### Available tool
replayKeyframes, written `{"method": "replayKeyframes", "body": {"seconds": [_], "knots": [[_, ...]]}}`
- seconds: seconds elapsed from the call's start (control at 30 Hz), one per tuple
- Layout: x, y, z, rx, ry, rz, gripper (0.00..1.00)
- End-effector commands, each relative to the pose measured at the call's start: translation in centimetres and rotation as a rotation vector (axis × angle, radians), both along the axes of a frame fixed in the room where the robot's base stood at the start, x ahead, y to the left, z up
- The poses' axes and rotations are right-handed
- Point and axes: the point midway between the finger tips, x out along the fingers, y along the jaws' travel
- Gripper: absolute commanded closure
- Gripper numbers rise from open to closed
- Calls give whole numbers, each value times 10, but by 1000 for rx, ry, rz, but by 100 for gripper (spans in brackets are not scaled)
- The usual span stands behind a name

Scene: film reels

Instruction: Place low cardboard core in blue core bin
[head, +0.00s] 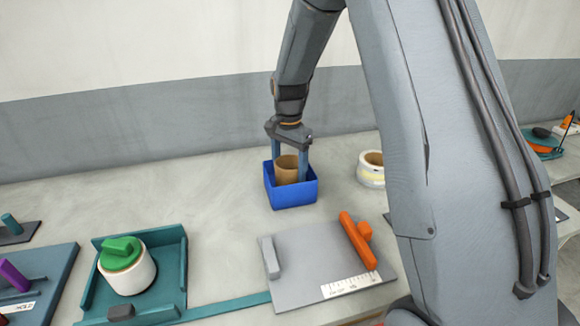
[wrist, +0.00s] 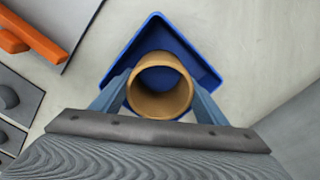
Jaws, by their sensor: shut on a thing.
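The low cardboard core (head: 287,170) is a short tan tube, held upright between the two fingers of my gripper (head: 290,160). In the wrist view the core (wrist: 160,84) shows its open round end, with a finger on each side. The blue core bin (head: 293,197) is a small open box on the counter. The core is over and partly within the bin's opening; its lower end is hidden by the front wall. In the wrist view the bin (wrist: 203,68) lies around and behind the core. I cannot tell whether the core touches the bin floor.
A cream ring-shaped roll (head: 371,171) stands right of the bin. In front is a grey plate (head: 305,270) with an orange bar (head: 357,241) and ruler strip. A teal tray (head: 178,262) holds a white roll with a green knob (head: 121,252). Bare counter lies left of the bin.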

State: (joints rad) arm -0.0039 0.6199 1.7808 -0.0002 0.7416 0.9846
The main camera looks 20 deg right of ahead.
Motion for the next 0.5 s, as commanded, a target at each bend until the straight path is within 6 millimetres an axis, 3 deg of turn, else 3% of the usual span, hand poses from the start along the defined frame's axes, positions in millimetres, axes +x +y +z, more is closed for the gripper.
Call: {"method": "replayKeyframes", "body": {"seconds": [0.33,0.37,0.43,0.5], "knots": [[0,0,-4,0,0,0,55],[0,0,-4,0,0,0,30],[0,0,-3,0,0,-1,18],[0,0,-3,0,0,-1,14]]}}
